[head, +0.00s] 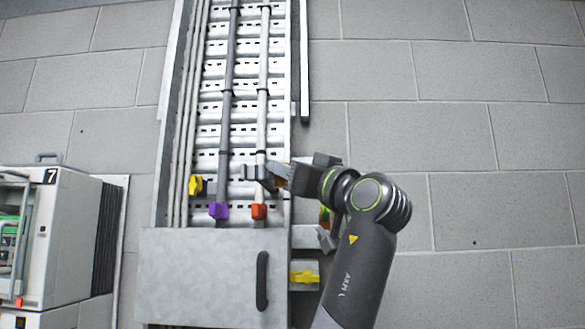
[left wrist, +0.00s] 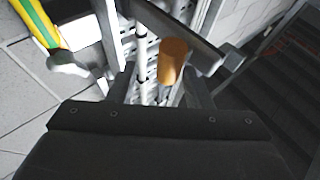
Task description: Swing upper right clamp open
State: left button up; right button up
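My left gripper (head: 268,177) is at the right rail of the upright cable tray (head: 209,131), over the lighter cable. In the left wrist view its two dark fingers stand apart, with an orange cylindrical grip (left wrist: 172,60) seen in the gap between them. The grip is beside a grey metal bar (left wrist: 204,50); I cannot tell whether a finger touches it. A bit of orange also shows by the fingers in the head view (head: 283,183). The gripper hides most of the clamp there, so its position is unclear. My right gripper is out of view.
Yellow (head: 196,185), purple (head: 218,211) and red (head: 259,211) pieces sit on the cables. A grey panel with a black handle (head: 262,281) covers the tray's lower part. A yellow piece (head: 304,277) is right of it. A cabinet marked 7 (head: 60,215) stands left.

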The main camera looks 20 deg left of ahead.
pick_arm(q)
jog(key=b+v, duration=0.7)
jog(key=v, duration=1)
jog(key=shift+d+f, duration=0.1)
